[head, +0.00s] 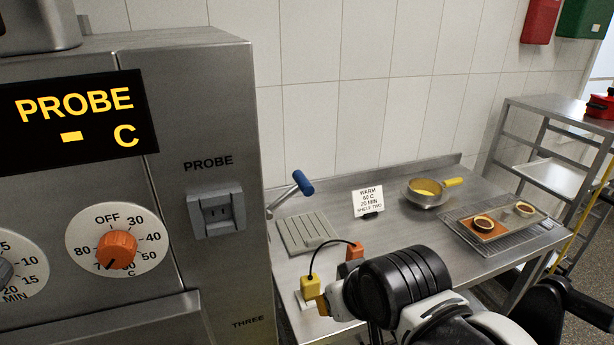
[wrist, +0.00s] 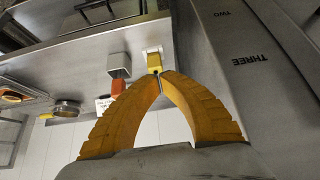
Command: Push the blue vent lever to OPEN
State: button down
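The blue vent lever (head: 303,183) has a blue grip on a grey rod. It sticks out from the right side of the steel cabinet, over the slotted plate. No OPEN mark is readable near it. My gripper (head: 322,304) is low in the head view, below and apart from the lever, beside a yellow plug (head: 310,286). In the wrist view my gripper's (wrist: 162,76) yellow fingers meet at their tips, close to the yellow plug (wrist: 154,61). Whether they touch the plug is unclear. The lever does not show in the wrist view.
The steel cabinet (head: 224,110) with its orange knob (head: 116,250) stands at left.

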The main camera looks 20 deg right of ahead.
jog(key=w+r+g+p, duration=0.1)
jog(key=w+r+p, duration=0.2)
jog(key=r+p, duration=0.6)
jog(key=w+r+g+p, duration=0.1)
jog(key=w+r+p, duration=0.1)
jog(key=r+p, duration=0.65)
notch_tip(320, 180, up, 16)
jog(key=g+p, duration=0.2)
jog(key=p, duration=0.8)
send_over(287, 196)
jog(key=s+d, duration=0.2)
jog(key=d, duration=0.2)
jog(key=shift+w+r+b, duration=0.1)
jog(key=shift+b, duration=0.2)
jog(key=x, duration=1.2)
jog(key=shift+s+f+b, duration=0.2)
jog(key=shift+f+b, duration=0.05)
jog(key=shift+b, duration=0.1)
jog(key=shift+f, duration=0.8)
jog(key=shift+d+f, duration=0.15)
jog(key=shift+d+f+y+b, duration=0.15)
jog(key=shift+d+y+b, duration=0.05)
jog(key=shift+y+b, duration=0.25)
jog(key=shift+d+f+y+b, duration=0.2)
jog(key=shift+f+y+b, duration=0.05)
jog(key=shift+b, duration=0.1)
